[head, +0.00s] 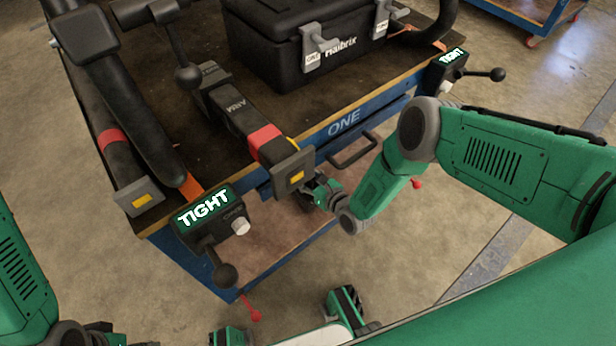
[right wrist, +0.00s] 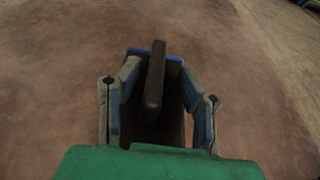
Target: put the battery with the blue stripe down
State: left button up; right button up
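My right gripper (head: 322,193) is at the front edge of the cart, just right of a grey end plate with a yellow label. In the right wrist view its two fingers (right wrist: 160,90) stand apart, one on each side of a dark block (right wrist: 172,115) with a blue far edge and a thin upright bar (right wrist: 154,80). I cannot tell if the fingers press on this block, or if it is the blue-striped battery. No blue-striped battery can be made out in the head view.
On the cart (head: 345,125) marked ONE lie dark long parts with red bands, one in the middle (head: 240,115), one at left (head: 115,155). A black case (head: 300,45) stands behind. Two TIGHT boxes with levers, left (head: 208,215) and right (head: 450,68), sit at the front edge.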

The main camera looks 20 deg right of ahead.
jog(key=shift+a+r, duration=0.2)
pick_arm(q)
notch_tip(320, 180, up, 5)
jog(key=p, duration=0.4)
jog(key=shift+a+f+p, duration=0.1)
jog(key=shift+f+p, duration=0.05)
jog(key=shift+p, duration=0.25)
pick_arm(e)
jog(key=v, duration=1.2)
jog(key=shift+d, duration=0.3)
jog(key=shift+f, duration=0.1)
